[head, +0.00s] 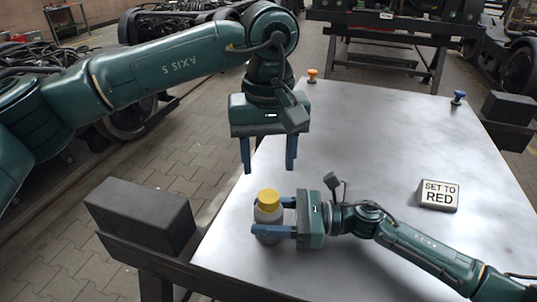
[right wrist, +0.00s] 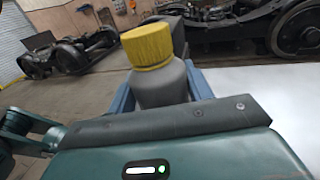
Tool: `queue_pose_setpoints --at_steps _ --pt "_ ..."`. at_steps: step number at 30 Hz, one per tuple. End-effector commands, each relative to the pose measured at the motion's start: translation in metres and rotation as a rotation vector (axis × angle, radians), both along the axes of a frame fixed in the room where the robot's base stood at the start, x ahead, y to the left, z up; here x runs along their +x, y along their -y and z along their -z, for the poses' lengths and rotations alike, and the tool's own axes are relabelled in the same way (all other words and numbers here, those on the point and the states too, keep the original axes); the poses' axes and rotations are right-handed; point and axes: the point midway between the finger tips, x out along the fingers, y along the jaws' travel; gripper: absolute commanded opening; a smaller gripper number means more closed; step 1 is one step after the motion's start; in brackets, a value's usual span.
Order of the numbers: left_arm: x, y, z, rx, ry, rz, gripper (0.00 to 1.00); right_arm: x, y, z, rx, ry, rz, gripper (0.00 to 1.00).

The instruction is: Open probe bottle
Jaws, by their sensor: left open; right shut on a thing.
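The probe bottle (head: 268,222) is grey with a yellow cap (head: 269,197) and stands upright on the table near its left front edge. My right gripper (head: 272,217) is shut around the grey body from the right, below the cap. In the right wrist view the cap (right wrist: 147,46) sits on the bottle (right wrist: 160,86), between the blue fingers. My left gripper (head: 268,169) points down with its fingers apart and empty, above the cap and clear of it. The lower part of the bottle is partly hidden by the fingers.
A sign reading "SET TO RED" (head: 438,194) stands right on the metal table (head: 350,130). An orange knob (head: 312,75) and a blue knob (head: 458,97) are at the far edge. A dark block (head: 140,215) flanks the table's left side. The table's middle is free.

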Motion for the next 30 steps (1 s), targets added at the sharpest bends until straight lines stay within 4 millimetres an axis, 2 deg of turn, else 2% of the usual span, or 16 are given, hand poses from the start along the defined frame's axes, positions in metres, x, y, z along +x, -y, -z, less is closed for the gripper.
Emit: queue_pose_setpoints --at_steps 5,18,23,30 --pt "0.000 0.000 0.009 0.002 -0.001 0.050 0.52 0.000 0.000 0.000 0.000 -0.001 0.000 0.00" --pt "0.000 0.000 0.071 0.002 -0.002 0.048 0.52 0.000 0.000 0.000 -0.001 -0.001 0.000 0.00" --pt "0.000 0.000 0.080 0.000 0.000 0.047 0.52 0.000 0.000 0.000 -0.001 -0.001 0.000 0.00" --pt "0.000 0.000 0.080 0.000 0.000 0.047 0.52 0.000 0.000 0.000 -0.001 -0.001 0.000 0.00"
